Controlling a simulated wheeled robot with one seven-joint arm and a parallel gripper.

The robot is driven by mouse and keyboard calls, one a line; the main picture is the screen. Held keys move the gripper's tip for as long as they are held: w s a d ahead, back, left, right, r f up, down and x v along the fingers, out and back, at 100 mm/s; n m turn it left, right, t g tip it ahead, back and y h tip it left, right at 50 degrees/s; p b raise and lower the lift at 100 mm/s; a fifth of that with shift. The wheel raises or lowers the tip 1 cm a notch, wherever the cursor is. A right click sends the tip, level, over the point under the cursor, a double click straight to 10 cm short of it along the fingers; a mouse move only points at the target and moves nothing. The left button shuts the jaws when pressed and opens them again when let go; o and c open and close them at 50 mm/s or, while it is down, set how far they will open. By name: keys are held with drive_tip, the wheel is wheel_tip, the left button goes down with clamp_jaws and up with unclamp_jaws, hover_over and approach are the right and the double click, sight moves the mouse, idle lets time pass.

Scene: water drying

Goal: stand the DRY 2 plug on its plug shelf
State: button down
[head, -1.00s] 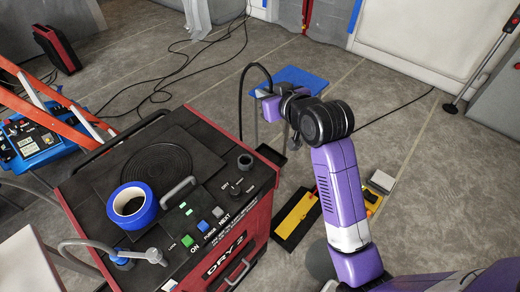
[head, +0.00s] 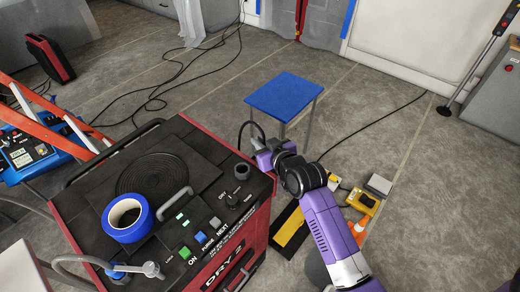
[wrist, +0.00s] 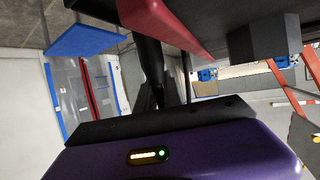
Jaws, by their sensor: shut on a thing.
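The red and black DRY 2 machine (head: 228,268) stands at the left of the head view. My purple gripper (head: 258,146) is low beside its right side, near the rear corner. A black cable (head: 240,130) arcs up at the gripper. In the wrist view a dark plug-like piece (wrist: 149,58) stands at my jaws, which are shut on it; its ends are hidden. A blue-topped stand (head: 285,95), seemingly the plug shelf, is behind the gripper and apart from it. Its blue top also shows in the wrist view (wrist: 85,40). Nothing shows on that top.
A blue tape roll (head: 128,218) lies on the machine. A black and yellow tray (head: 291,230), a yellow box (head: 362,200) and an orange cone (head: 359,229) are on the floor near my arm. Cables cross the floor behind. Floor right of the stand is mostly clear.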

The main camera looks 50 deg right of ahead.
drive_tip(key=shift+f, duration=1.8)
drive_tip(key=shift+f, duration=0.2)
drive_tip(key=c, duration=1.5)
unclamp_jaws()
drive_tip(key=shift+r, duration=0.1)
